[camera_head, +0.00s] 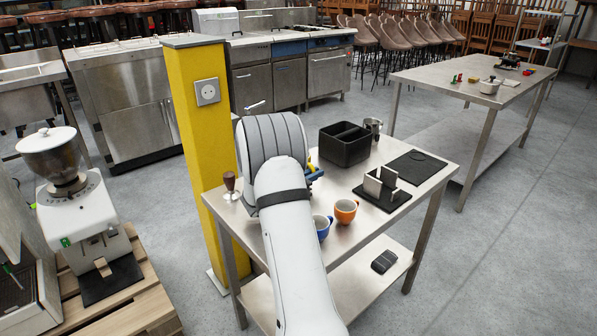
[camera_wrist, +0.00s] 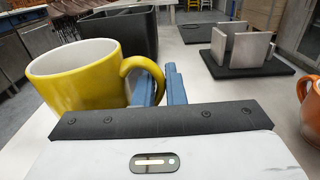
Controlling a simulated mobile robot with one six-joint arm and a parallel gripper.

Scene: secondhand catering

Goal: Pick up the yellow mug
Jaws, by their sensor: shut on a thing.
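The yellow mug (camera_wrist: 85,85) stands at the left in the wrist view, its open white inside showing, its handle to the right. My gripper (camera_wrist: 163,84) is shut on the mug's handle with its blue fingers. The mug's base is hidden behind the gripper body, so I cannot tell whether it touches the table. In the head view my arm covers nearly all of the mug; a bit of yellow (camera_head: 309,169) shows beside a blue finger of my gripper (camera_head: 316,174).
On the steel table (camera_head: 352,238) are a blue mug (camera_head: 322,227), an orange mug (camera_head: 346,211), a black bin (camera_head: 344,146), a metal holder on a black base (camera_head: 381,187), a metal jug (camera_head: 373,126) and a tamper (camera_head: 230,184). A yellow pillar (camera_head: 193,130) stands close at the left.

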